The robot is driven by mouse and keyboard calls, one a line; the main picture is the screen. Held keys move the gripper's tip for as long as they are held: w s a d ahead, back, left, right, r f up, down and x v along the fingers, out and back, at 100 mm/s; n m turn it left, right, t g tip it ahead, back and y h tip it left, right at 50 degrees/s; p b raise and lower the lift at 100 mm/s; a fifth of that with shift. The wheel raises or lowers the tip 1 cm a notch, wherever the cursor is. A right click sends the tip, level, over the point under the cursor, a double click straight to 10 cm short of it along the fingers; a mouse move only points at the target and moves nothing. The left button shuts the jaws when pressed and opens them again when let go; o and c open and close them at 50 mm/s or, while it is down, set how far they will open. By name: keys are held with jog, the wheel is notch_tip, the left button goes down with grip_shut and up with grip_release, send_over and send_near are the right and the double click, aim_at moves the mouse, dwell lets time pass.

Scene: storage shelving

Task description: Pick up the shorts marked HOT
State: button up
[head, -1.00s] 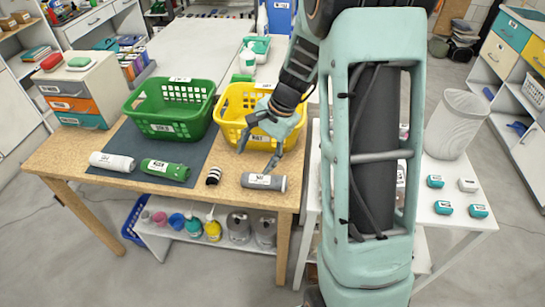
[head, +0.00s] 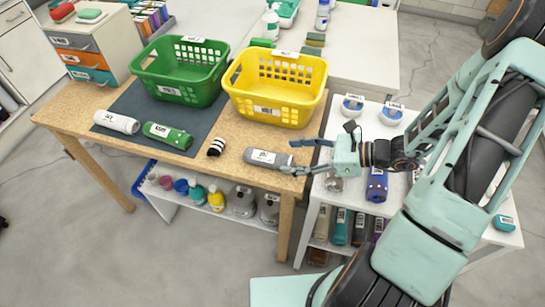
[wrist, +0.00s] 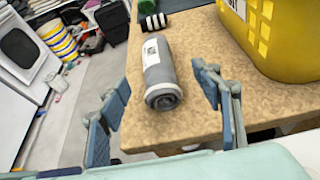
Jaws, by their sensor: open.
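A grey rolled garment (head: 268,157) with a white label lies near the table's front right corner. The wrist view shows the same grey roll (wrist: 158,68) end-on, with its label on the upper left side; I cannot read the label for certain. A white roll (head: 116,122) and a green roll (head: 167,136) lie further left on the dark mat, also labelled too small to read. My gripper (head: 289,157) is open at the grey roll's right end. In the wrist view its fingers (wrist: 160,83) stand either side of the roll's near end, not visibly touching it.
A small black-and-white striped roll (head: 217,146) lies left of the grey one.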

aim_at(270, 157)
jog(key=x, duration=0.7)
jog(key=shift+a+f, duration=0.25)
jog(key=shift+a, duration=0.1)
jog(key=shift+c, duration=0.2)
jog(key=c, duration=1.3)
